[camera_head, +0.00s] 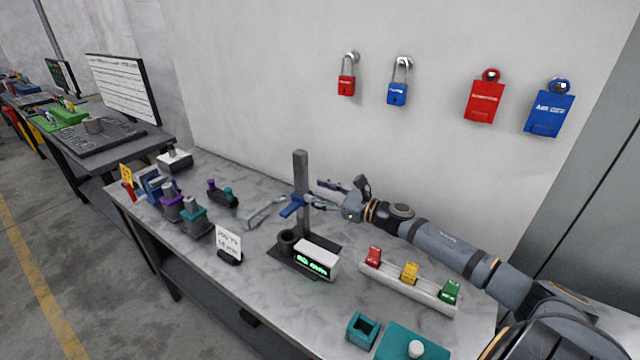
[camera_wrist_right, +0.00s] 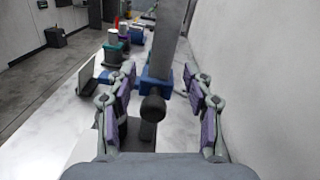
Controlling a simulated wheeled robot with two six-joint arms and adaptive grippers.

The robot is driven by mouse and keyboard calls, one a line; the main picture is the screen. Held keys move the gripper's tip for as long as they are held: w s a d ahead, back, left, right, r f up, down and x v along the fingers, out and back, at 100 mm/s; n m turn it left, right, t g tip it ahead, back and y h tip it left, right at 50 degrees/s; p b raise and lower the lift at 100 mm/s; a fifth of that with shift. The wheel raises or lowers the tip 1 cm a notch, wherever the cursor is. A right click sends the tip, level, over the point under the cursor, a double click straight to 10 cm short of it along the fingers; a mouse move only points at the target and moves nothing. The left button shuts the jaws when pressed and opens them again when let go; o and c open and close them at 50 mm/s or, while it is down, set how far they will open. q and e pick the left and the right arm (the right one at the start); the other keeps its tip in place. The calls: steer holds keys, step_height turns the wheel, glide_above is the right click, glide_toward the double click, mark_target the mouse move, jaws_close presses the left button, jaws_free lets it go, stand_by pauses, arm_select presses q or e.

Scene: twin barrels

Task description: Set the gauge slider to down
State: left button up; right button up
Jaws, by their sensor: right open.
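The gauge stands on the table, with an upright grey column (camera_head: 301,175) rising from a dark base. A blue slider (camera_head: 292,206) sits on the column, around its middle. My right gripper (camera_head: 328,196) comes in from the right at about the slider's height. In the right wrist view the column (camera_wrist_right: 170,40) and blue slider (camera_wrist_right: 156,90) with its black knob (camera_wrist_right: 152,109) lie between the purple-padded fingers of my open right gripper (camera_wrist_right: 159,84). There is a gap on both sides. My left gripper is not in view.
A white box with a green display (camera_head: 317,258) and a dark cup (camera_head: 287,242) stand at the gauge's base. A white rack (camera_head: 405,291) with coloured pieces is in front of my right arm. A sign card (camera_head: 229,243) stands left. The wall is close behind.

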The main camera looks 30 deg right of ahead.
step_height(320, 180, up, 6)
stand_by(0.5)
steer(key=m+p, duration=0.2)
steer(key=m, duration=0.1)
steer(key=m+p, duration=0.1)
steer(key=shift+s+r+m+h+p, duration=0.25)
steer(key=shift+s+m+h+p, duration=0.05)
steer(key=shift+s, duration=0.1)
steer(key=m+g+h+p, duration=0.3)
steer(key=m+p, duration=0.8)
steer(key=m, duration=1.6)
glide_toward(302, 205)
steer(key=s+d+t+h, duration=0.1)
steer(key=s+d, duration=0.2)
steer(key=x, duration=1)
steer(key=shift+r, duration=0.15)
jaws_close()
